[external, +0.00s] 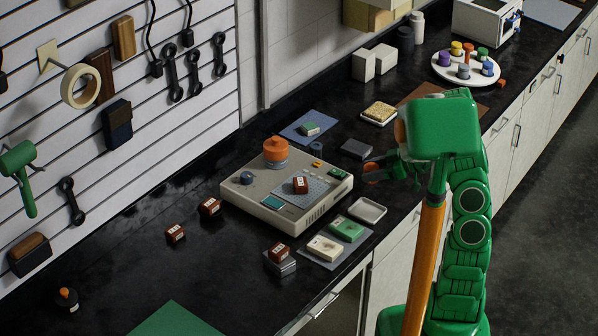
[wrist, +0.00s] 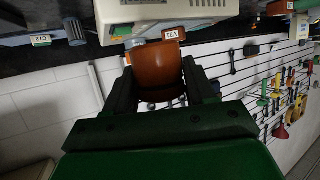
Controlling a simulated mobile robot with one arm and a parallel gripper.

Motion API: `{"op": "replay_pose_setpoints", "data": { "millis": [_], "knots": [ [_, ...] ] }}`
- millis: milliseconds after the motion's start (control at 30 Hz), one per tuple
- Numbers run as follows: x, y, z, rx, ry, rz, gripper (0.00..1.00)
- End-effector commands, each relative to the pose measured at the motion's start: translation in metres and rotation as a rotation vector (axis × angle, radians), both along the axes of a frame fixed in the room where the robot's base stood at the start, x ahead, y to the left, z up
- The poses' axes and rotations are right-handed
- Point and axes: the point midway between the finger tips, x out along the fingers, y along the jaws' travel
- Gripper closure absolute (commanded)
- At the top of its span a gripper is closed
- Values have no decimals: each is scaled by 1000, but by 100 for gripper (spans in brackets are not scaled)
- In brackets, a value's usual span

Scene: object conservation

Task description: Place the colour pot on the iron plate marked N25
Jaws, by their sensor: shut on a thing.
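My gripper (external: 371,170) is at the right end of the beige machine, above the counter. It shows as dark fingers in the wrist view (wrist: 158,88), shut on an orange-brown pot (wrist: 160,68). In the external view the pot is small and mostly hidden between the fingers. Several other colour pots stand on a round white plate (external: 440,66) at the back right. No marking N25 is legible. A dark grey plate (external: 356,149) lies on the counter left of my gripper; its marking cannot be read.
The beige machine (external: 240,196) has an orange knob (external: 276,149) and a small reddish block (external: 301,184) on it. A blue mat (external: 300,137) lies behind it; a C22 tag (wrist: 41,40) shows in the wrist view.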

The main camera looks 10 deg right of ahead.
Motion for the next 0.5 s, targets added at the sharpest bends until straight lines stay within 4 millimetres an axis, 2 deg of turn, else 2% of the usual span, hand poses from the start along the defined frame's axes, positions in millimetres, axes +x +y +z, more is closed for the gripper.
{"op": "replay_pose_setpoints", "data": {
  "millis": [33,300,500],
  "knots": [
    [13,-4,3,-3,-5,-6,77],
    [81,-24,20,-7,-8,-38,77],
    [121,-31,33,-3,-8,-48,77]
  ]
}}
